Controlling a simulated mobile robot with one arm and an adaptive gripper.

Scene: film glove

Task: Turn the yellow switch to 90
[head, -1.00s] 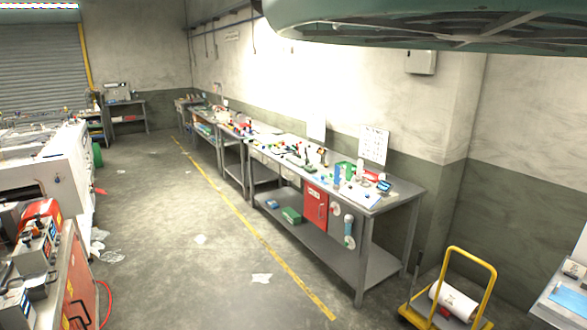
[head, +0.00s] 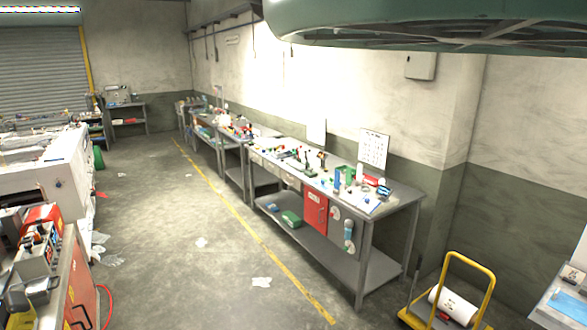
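I cannot make out a yellow switch for certain. At the lower left, a grey box (head: 36,262) with small dark knobs or parts on top stands on a bench. In front of it is a blurred yellowish shape (head: 36,284); I cannot tell what it is. My gripper is not in view.
A long grey workbench (head: 378,217) with many small items runs along the right wall; a red cabinet (head: 315,209) hangs under it. A yellow trolley (head: 468,262) holds a white roll at the lower right. The concrete floor (head: 165,235) between is open, with scraps of litter.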

